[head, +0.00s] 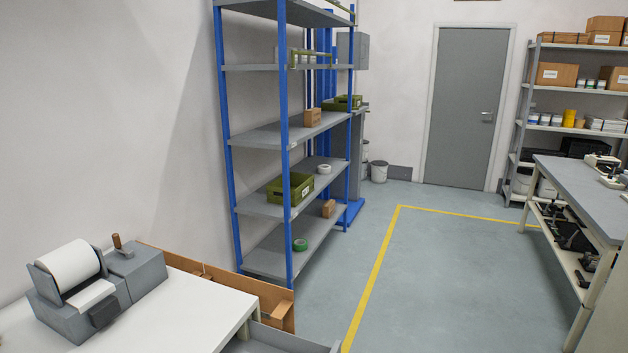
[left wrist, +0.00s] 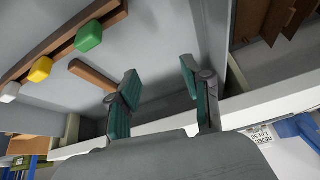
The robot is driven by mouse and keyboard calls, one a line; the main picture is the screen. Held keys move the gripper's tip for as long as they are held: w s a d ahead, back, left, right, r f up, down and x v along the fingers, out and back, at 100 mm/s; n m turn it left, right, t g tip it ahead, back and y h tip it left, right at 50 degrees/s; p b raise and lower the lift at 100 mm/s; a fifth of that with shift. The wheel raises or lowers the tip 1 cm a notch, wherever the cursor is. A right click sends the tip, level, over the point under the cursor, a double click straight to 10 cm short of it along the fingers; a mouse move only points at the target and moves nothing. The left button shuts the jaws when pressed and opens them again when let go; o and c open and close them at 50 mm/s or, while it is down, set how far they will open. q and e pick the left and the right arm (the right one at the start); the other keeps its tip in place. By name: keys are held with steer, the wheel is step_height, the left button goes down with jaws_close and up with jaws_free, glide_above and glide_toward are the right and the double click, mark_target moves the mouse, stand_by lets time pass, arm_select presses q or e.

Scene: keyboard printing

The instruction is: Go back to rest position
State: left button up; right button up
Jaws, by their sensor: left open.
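My left gripper (left wrist: 160,78) shows in the left wrist view, its two teal-padded fingers apart with nothing between them. A brown wooden bar (left wrist: 62,48) lies to its left, with a green block (left wrist: 89,37), a yellow block (left wrist: 40,70) and a white block (left wrist: 10,92) along it. A shorter wooden piece (left wrist: 92,74) ends close to the left finger, and I cannot tell whether they touch. Neither gripper shows in the head view. My right gripper is in no view.
A grey label printer (head: 92,290) with a white paper roll (head: 68,265) stands on a white table (head: 200,318) at the lower left. A blue-and-grey shelf (head: 270,135) stands behind. A workbench (head: 585,190) is at the right. The floor (head: 440,270) between is clear.

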arm_select(q)
steer(key=s+r+m+t+h, duration=0.1)
steer(key=s+r+m+h, duration=0.15)
steer(key=s+m, duration=0.5)
steer(key=s+r+m+h, duration=0.1)
steer(key=s+m+h, duration=0.2)
steer(key=s+m, duration=0.45)
step_height(320, 180, down, 23)
steer(key=s+d+n+g, duration=0.1)
steer(key=s+a+f+g, duration=0.1)
steer(key=s+a+f, duration=0.2)
steer(key=s+f, duration=1.5)
steer(key=shift+f, duration=0.6)
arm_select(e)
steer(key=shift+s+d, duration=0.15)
arm_select(q)
steer(key=shift+a+y, duration=0.1)
steer(key=shift+y, duration=0.15)
